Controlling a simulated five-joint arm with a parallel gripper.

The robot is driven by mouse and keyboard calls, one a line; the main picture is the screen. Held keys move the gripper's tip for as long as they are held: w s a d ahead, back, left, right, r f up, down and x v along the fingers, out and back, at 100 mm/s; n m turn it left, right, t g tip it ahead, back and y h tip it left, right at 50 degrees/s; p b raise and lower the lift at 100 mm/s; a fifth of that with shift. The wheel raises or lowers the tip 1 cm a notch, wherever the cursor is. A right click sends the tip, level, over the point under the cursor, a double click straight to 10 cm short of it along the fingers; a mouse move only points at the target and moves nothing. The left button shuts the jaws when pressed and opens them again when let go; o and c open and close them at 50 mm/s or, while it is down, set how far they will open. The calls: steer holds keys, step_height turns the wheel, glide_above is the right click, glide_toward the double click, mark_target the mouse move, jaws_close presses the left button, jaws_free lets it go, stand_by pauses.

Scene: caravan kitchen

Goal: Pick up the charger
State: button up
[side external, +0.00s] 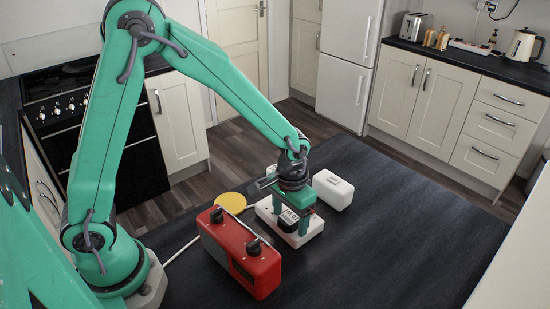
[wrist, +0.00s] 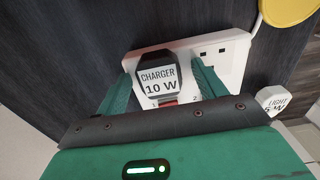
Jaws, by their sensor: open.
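The charger (wrist: 158,79) is a dark block with a white label reading "CHARGER 10 W". It sits at the white power strip (wrist: 229,46) in the wrist view, and in the side view it shows as a small black block (side external: 288,220). My gripper (side external: 293,212) points down over the strip. Its two green fingers are open, one on each side of the charger, with narrow gaps visible in the wrist view. The charger's underside and prongs are hidden.
A white plug labelled "LIGHT 5 W" (wrist: 275,101) is right of the gripper in the wrist view. A red box with two black knobs (side external: 240,252) stands close in front of the strip. A white box (side external: 333,190) and yellow disc (side external: 232,201) lie nearby. The table's right side is clear.

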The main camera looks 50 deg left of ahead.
mark_target(290, 217)
steer(key=c, duration=1.1)
steer(key=shift+r, duration=0.1)
steer(key=shift+r, duration=0.8)
step_height(290, 217, up, 2)
steer(key=shift+r, duration=0.25)
steer(key=s+d+r, duration=0.4)
steer(key=s+d, duration=0.1)
steer(key=s+d+r, duration=0.2)
steer(key=s+d, duration=0.1)
steer(key=shift+s+r, duration=0.2)
steer(key=shift+r, duration=0.15)
